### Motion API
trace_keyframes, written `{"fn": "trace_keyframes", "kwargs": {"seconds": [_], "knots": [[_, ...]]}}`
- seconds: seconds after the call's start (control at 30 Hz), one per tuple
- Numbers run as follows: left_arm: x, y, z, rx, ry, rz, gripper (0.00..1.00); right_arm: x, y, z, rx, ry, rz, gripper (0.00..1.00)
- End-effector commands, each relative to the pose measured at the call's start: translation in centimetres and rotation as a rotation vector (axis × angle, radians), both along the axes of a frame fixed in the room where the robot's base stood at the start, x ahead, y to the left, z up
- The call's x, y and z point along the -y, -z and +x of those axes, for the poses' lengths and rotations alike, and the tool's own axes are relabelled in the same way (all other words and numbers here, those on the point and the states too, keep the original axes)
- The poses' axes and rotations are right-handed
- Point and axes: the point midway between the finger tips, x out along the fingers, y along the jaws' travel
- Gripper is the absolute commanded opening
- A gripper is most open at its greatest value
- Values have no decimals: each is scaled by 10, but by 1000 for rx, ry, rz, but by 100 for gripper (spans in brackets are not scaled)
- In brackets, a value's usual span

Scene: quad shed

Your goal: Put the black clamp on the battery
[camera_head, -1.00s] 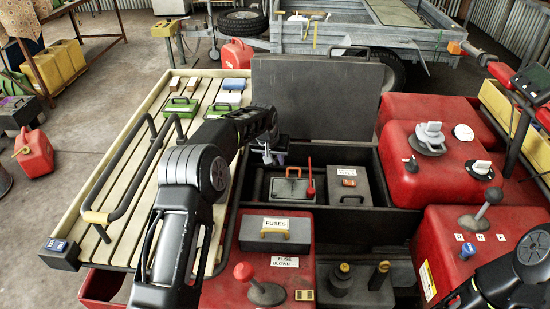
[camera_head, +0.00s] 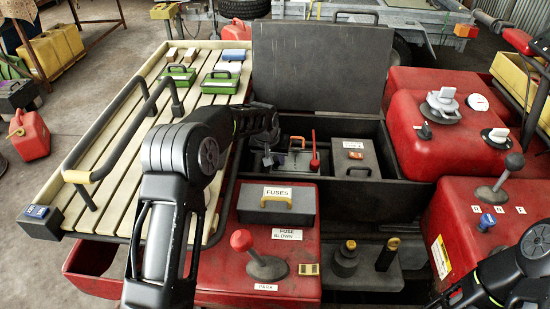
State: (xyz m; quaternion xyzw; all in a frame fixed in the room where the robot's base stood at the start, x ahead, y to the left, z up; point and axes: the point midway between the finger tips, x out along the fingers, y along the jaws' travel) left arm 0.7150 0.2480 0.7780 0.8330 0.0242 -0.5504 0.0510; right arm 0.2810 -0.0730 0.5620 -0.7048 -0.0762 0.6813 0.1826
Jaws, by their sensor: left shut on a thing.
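The battery (camera_head: 297,163) is a dark grey box sitting low in the open black bay, left of a second grey box. A red clamp (camera_head: 314,158) stands upright at its right end. My left gripper (camera_head: 268,158) reaches down into the bay at the battery's left end. It is shut on a small dark thing, which looks like the black clamp; my wrist and fingers hide most of it. I cannot tell whether the clamp touches the battery. My right arm shows at the lower right, but its gripper is out of view.
The bay's raised lid (camera_head: 317,68) stands behind the battery. A grey box (camera_head: 355,159) with an orange-topped switch sits to its right. The fuses box (camera_head: 275,203) and a red knob lever (camera_head: 262,262) are in front. A slatted rack (camera_head: 130,165) lies at the left.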

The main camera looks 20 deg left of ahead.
Motion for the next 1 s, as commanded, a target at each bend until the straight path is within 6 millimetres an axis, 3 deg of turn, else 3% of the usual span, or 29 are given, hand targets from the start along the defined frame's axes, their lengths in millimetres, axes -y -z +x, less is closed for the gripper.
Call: {"fn": "trace_keyframes", "kwargs": {"seconds": [0.27,0.3,0.57,0.87,1.0], "knots": [[6,6,-6,-23,5,-7,0,0,0,0,0,0,0,50],[6,6,-6,-23,5,-7,30,0,0,0,0,0,0,50],[4,4,-4,-15,3,-5,50,0,0,0,0,0,0,50],[2,1,-3,-11,2,-2,50,0,0,0,0,0,0,50],[2,-11,-7,-8,2,-2,50,0,2,0,0,0,0,50]]}}
